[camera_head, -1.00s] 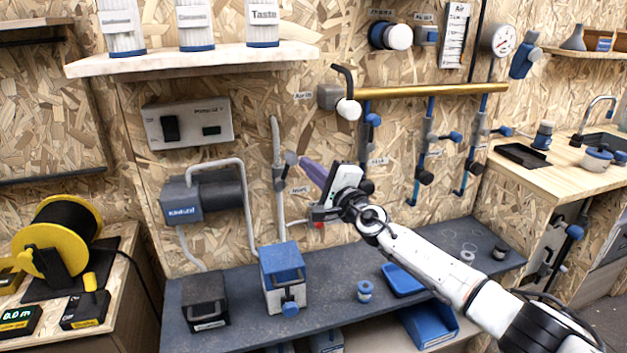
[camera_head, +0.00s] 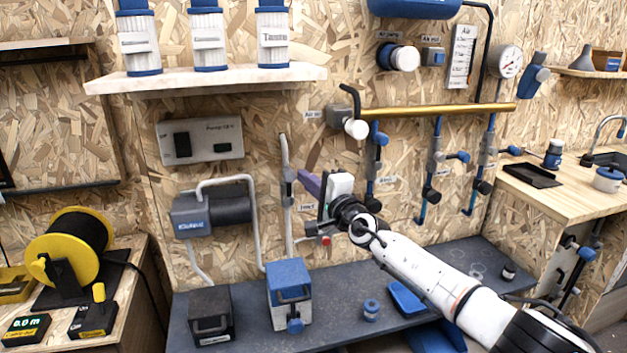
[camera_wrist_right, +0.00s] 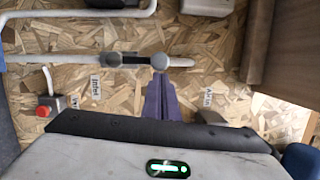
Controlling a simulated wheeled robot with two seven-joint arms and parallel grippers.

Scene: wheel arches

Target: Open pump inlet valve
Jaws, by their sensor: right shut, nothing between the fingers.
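The pump inlet valve (camera_head: 289,181) is a grey and black fitting on the grey vertical pipe right of the pump (camera_head: 229,206). In the right wrist view the valve (camera_wrist_right: 132,60) lies along the pipe, with a round grey knob (camera_wrist_right: 160,61) at its end. The Inlet label (camera_wrist_right: 95,88) is beside it. My right gripper (camera_head: 304,178) is shut and empty, its purple fingers pointing at the valve. In the wrist view the fingertips (camera_wrist_right: 159,76) are right at the knob; I cannot tell if they touch. In the head view the knob is not clearly visible. My left gripper is not in view.
A red button box (camera_head: 325,240) is on the wall below my right gripper. A brass manifold (camera_head: 435,110) with blue drop pipes is to the right. The dark bench (camera_head: 345,285) below holds a blue-topped box (camera_head: 288,280) and small parts.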

